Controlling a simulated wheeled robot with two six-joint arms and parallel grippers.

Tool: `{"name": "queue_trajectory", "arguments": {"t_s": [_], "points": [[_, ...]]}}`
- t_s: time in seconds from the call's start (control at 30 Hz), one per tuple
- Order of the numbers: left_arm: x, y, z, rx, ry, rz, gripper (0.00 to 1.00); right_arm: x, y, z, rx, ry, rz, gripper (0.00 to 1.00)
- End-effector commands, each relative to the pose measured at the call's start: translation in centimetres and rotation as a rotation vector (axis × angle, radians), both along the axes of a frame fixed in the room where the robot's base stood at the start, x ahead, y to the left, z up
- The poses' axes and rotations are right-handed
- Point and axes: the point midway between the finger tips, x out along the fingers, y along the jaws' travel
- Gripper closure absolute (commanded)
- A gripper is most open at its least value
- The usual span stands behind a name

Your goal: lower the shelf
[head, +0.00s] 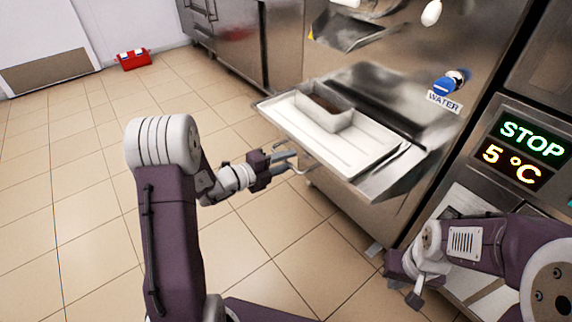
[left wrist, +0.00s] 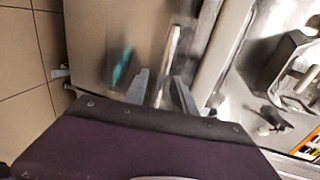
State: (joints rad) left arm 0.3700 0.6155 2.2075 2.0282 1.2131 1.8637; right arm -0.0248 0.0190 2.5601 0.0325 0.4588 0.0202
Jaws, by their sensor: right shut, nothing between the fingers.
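The shelf (head: 384,184) sticks out from the front of the steel machine and looks about level. It bears a white tray (head: 352,150). A thin bent metal rod (head: 298,171) shows at the shelf's left front edge. My left gripper (head: 290,160) is open at this rod. In the left wrist view, its fingers (left wrist: 163,92) are apart, with a pale rod (left wrist: 173,50) between them; I cannot tell whether they touch it. My right gripper (head: 415,290) is shut and empty, low at the right, in front of the neighbouring machine.
A grey-white rectangular pan (head: 325,108) stands on the tray. A display (head: 525,150) reads STOP and 5 °C at the right. A blue knob (head: 446,84) sits above a WATER label. A red box (head: 133,60) lies far back. The tiled floor at the left is clear.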

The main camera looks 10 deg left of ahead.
Motion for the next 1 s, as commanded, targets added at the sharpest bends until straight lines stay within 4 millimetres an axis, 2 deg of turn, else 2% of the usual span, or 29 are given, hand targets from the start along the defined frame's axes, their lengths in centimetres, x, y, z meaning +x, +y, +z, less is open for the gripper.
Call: {"name": "queue_trajectory", "arguments": {"t_s": [0.17,0.3,1.0], "points": [[0.00,0.00,0.05,0.000,0.000,0.000,0.68,0.00,0.00,0.06,0.000,0.000,0.000,1.00],[-0.01,0.01,0.04,0.001,0.001,0.000,1.00,0.00,0.00,0.06,0.000,0.000,0.000,1.00],[-0.06,0.01,-0.01,0.000,0.001,-0.001,1.00,0.00,0.00,0.05,0.000,0.000,0.000,1.00]]}}
